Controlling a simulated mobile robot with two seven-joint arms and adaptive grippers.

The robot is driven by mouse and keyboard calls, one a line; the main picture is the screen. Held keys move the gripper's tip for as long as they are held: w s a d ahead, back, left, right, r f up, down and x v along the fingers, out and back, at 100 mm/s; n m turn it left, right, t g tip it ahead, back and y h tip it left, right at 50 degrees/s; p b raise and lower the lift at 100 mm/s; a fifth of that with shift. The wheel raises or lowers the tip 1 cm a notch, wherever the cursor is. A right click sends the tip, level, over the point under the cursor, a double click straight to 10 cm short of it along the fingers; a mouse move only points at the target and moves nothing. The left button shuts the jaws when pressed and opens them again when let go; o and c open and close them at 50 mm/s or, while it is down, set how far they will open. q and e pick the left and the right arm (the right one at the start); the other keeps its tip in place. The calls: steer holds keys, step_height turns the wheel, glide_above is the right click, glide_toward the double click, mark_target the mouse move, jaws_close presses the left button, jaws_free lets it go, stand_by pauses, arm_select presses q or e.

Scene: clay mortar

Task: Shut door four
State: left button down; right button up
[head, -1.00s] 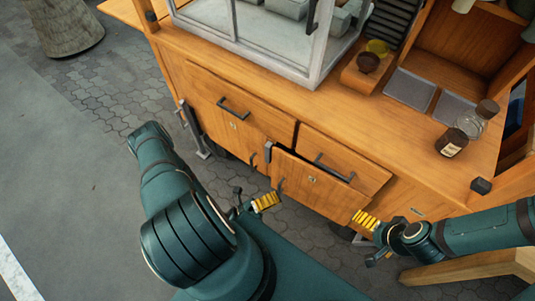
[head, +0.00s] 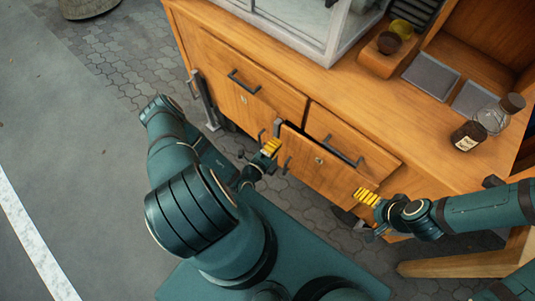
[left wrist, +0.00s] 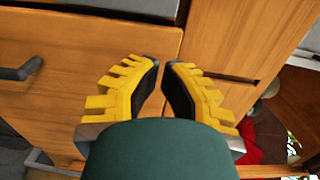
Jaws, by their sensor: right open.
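The wooden cart front (head: 215,50) has a left panel (head: 275,95) with a dark bar handle (head: 243,80). To its right is a drawer front (head: 375,155) with a similar handle. Below that drawer, a door panel (head: 310,172) with a small lock stands slightly out, with a dark gap along its top edge. No door number is readable. My left gripper (head: 272,148), with yellow pads, is near this panel's left edge. In the left wrist view its fingertips (left wrist: 161,64) are close together with a narrow gap and nothing visible between. My right gripper (head: 367,197) is open and empty near the panel's right end.
The countertop holds a glass case (head: 300,25), a small dark jar (head: 468,136) and a corked glass jar (head: 500,112). A wooden beam (head: 455,262) lies low at the right. Open paving (head: 60,130) lies to the left.

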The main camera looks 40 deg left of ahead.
mark_target(286, 133)
arm_select(q)
steer(key=shift+w+b, duration=0.35)
steer(key=shift+w, duration=1.95)
arm_select(e)
steer(key=shift+w+f, duration=0.1)
steer(key=shift+f, duration=0.35)
arm_select(q)
steer(key=shift+w, duration=0.1)
arm_select(e)
steer(key=shift+w+r, duration=0.1)
